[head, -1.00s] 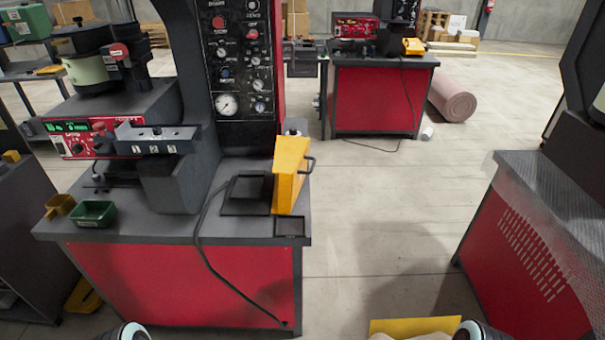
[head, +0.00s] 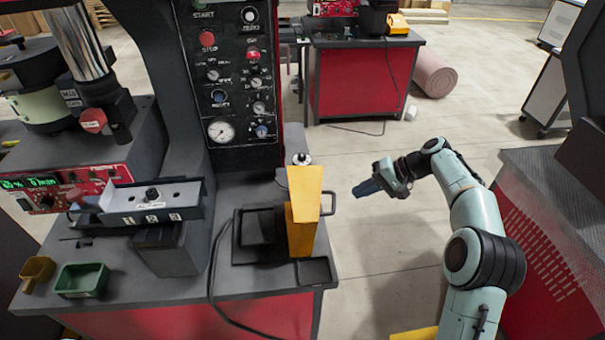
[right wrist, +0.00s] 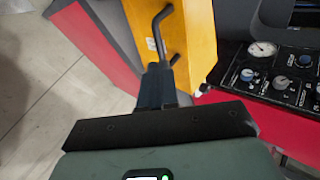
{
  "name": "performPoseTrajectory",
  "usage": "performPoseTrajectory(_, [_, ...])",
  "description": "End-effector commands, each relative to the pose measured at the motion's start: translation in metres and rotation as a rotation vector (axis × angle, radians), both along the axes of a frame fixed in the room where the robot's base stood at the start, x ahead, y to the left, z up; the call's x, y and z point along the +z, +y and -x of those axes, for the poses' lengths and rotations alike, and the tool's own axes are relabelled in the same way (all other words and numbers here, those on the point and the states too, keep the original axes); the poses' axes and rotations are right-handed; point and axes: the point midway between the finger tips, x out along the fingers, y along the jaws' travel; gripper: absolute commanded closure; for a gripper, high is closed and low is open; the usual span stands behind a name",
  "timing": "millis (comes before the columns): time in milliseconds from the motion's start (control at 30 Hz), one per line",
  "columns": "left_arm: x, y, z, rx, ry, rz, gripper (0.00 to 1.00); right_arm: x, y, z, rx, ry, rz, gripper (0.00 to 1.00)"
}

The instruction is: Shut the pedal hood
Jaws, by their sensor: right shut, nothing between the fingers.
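The yellow pedal hood (head: 304,215) stands raised, upright on edge, at the right side of the black pedal base (head: 258,238) on the grey workbench. A dark bar handle (head: 328,203) sticks out from its right side. My right gripper (head: 364,188) is shut and empty, to the right of the handle and apart from it, pointing left. In the right wrist view the shut fingers (right wrist: 157,85) point toward the hood (right wrist: 175,35) and its bent handle (right wrist: 160,30). My left gripper is not in view.
The press column with its gauge panel (head: 235,80) rises behind the hood. A green tray (head: 82,280) and a yellow scoop (head: 37,270) sit at the bench's left. A black cable (head: 212,270) runs over the front edge.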

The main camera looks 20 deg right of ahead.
Motion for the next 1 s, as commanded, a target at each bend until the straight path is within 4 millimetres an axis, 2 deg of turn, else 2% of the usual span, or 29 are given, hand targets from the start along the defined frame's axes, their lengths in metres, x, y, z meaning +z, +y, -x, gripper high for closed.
performPoseTrajectory(33, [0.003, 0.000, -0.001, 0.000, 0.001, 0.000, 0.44, 0.018, -0.003, 0.001, 0.010, -0.021, -0.004, 1.00])
performPoseTrajectory(67, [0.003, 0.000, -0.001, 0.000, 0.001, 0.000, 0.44, 0.024, -0.004, 0.002, 0.017, -0.029, -0.006, 1.00])
performPoseTrajectory(167, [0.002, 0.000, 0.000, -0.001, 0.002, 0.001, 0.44, 0.031, -0.002, 0.003, 0.029, -0.040, -0.012, 1.00])
performPoseTrajectory(700, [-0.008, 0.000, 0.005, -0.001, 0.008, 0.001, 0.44, -0.024, 0.056, -0.026, 0.033, -0.037, -0.014, 1.00])
performPoseTrajectory(1000, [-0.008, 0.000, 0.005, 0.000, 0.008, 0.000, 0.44, -0.033, 0.064, -0.031, 0.030, -0.037, -0.012, 1.00])
